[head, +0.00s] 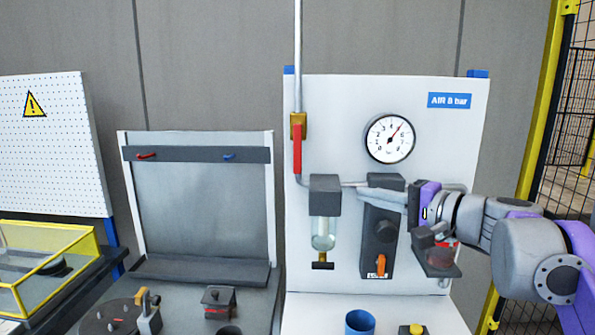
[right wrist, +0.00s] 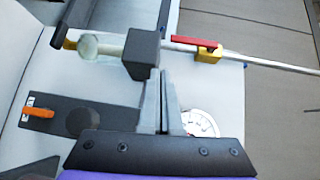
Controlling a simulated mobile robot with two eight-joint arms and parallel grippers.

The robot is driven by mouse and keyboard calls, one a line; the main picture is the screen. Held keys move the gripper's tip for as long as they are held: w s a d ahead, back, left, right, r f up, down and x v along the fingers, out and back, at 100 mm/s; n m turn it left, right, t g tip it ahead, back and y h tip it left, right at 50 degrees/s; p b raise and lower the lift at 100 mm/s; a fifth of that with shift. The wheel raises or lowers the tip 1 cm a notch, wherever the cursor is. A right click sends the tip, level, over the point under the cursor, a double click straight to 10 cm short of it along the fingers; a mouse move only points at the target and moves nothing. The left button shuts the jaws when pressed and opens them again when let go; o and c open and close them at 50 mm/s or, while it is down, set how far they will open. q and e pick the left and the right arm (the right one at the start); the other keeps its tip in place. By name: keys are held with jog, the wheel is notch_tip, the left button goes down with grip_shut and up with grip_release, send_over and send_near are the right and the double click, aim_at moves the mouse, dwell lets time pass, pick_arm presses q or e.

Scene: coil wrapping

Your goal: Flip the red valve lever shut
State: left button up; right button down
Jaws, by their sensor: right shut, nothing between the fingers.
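The red valve lever (head: 297,150) hangs down from the brass valve body (head: 298,120), in line with the upright pipe. In the right wrist view the lever (right wrist: 192,41) lies alongside the pipe, with the brass body (right wrist: 208,55) at its end. My right gripper (head: 358,193) reaches in from the right in front of the panel, fingers pointing left. It is to the right of and lower than the lever, apart from it. In the right wrist view its fingers (right wrist: 160,75) are together and empty. My left gripper is not in view.
A dark filter block with a clear bowl (head: 324,232) stands below the lever, left of my right fingers. A dark unit with an orange knob (head: 381,266) and a gauge (head: 390,139) are close by. The panel (head: 340,100) around the lever is largely clear.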

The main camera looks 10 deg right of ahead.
jog(key=r, duration=0.1)
jog(key=d+r, duration=0.1)
jog(key=w+r+t, duration=0.1)
jog(key=shift+w+d+r+m, duration=0.1)
jog(key=shift+d+r+m, duration=0.1)
jog(key=shift+m, duration=0.1)
send_near(298, 148)
jog(key=w+f, duration=0.1)
jog(key=w+d+f, duration=0.1)
jog(key=w, duration=0.1)
jog(key=w+d+f, duration=0.1)
jog(key=shift+w+d+p, duration=0.2)
jog(key=shift+w+p, duration=0.1)
jog(key=a, duration=0.1)
jog(key=w+a, duration=0.1)
jog(key=a, duration=0.1)
jog(key=shift+w+a, duration=0.1)
jog(key=shift+w, duration=0.15)
jog(key=shift+a, duration=0.45)
jog(key=shift+w, duration=0.1)
